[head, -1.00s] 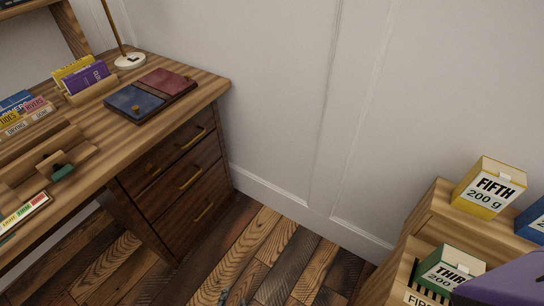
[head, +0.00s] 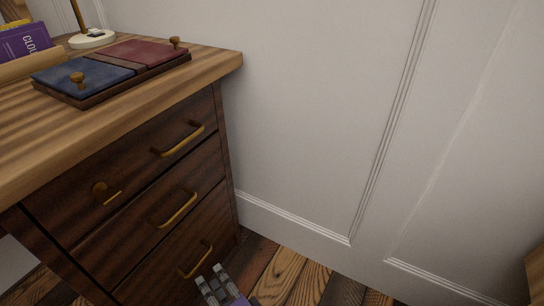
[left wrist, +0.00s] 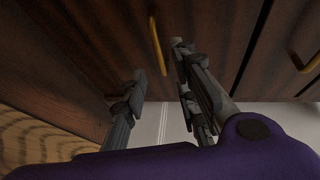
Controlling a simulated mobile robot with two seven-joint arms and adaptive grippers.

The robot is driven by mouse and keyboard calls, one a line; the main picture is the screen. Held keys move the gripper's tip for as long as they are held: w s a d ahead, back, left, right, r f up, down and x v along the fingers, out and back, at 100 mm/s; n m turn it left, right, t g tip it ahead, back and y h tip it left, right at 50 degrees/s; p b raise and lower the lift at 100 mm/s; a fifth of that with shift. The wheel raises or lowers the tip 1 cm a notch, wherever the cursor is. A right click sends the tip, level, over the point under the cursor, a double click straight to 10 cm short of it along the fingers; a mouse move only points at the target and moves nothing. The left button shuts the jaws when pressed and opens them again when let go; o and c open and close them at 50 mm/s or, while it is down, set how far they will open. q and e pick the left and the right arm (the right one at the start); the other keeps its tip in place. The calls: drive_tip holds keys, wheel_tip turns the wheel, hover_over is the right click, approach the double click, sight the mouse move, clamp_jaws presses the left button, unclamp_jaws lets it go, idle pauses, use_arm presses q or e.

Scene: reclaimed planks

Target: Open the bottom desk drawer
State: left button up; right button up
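The dark wooden desk holds a stack of three drawers, all shut. The bottom drawer (head: 160,275) has a brass bar handle (head: 197,260). My left gripper (head: 210,277) is just below and in front of this handle in the head view, with its fingers spread. In the left wrist view, my open left gripper (left wrist: 158,72) points at the drawer front, and the bottom handle (left wrist: 156,45) lies between the lines of the two fingers. I see no finger touching it; the remaining depth is hard to tell. My right gripper is out of view.
The middle drawer handle (head: 175,210) and top drawer handle (head: 180,140) stick out above. A blue and red board (head: 112,67) lies on the desktop. The white wall (head: 310,120) stands close behind. Plank floor (head: 290,278) is clear right of the desk.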

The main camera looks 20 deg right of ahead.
use_arm(q)
drive_tip(key=b+x, duration=0.3)
drive_tip(key=x, duration=0.4)
drive_tip(key=shift+w, duration=0.35)
drive_tip(key=shift+a+f, duration=0.1)
drive_tip(key=shift+f, duration=0.05)
clamp_jaws()
